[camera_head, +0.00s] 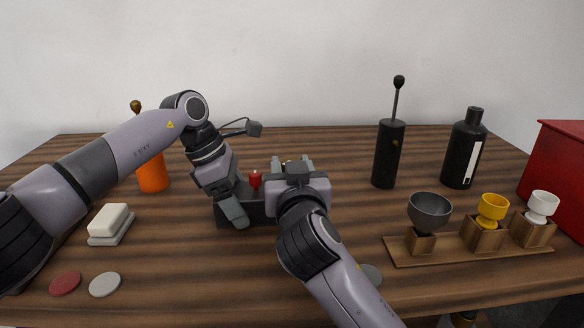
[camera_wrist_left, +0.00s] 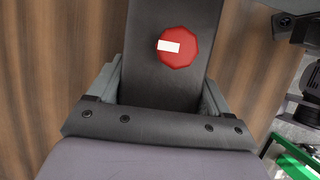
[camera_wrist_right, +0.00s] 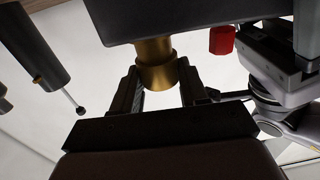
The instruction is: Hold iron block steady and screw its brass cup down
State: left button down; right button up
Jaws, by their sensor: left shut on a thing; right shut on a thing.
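The iron block (camera_head: 258,212) is a dark box on the wooden table, with a red knob (camera_head: 255,180) on top. My left gripper (camera_head: 236,208) is shut on the block's left end. In the left wrist view the block (camera_wrist_left: 160,85) lies between both fingers, with the red knob (camera_wrist_left: 178,48) beyond them. My right gripper (camera_head: 292,172) is at the block's right end. In the right wrist view its fingers are shut on the brass cup (camera_wrist_right: 156,66), which is against the dark block (camera_wrist_right: 165,15). In the head view my right gripper mostly hides the cup.
A wooden rack (camera_head: 405,253) with grey, yellow and white cups stands at right, near a red box (camera_head: 560,170). An orange bottle (camera_head: 152,174), a white block (camera_head: 110,220) and flat discs (camera_head: 105,284) are at left. The front middle is mostly clear.

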jog(key=shift+h, duration=0.3)
jog(key=o, duration=1.1)
jog(key=shift+c, duration=0.2)
jog(key=shift+s, duration=0.1)
jog(key=s, duration=0.7)
jog(key=shift+s, duration=0.15)
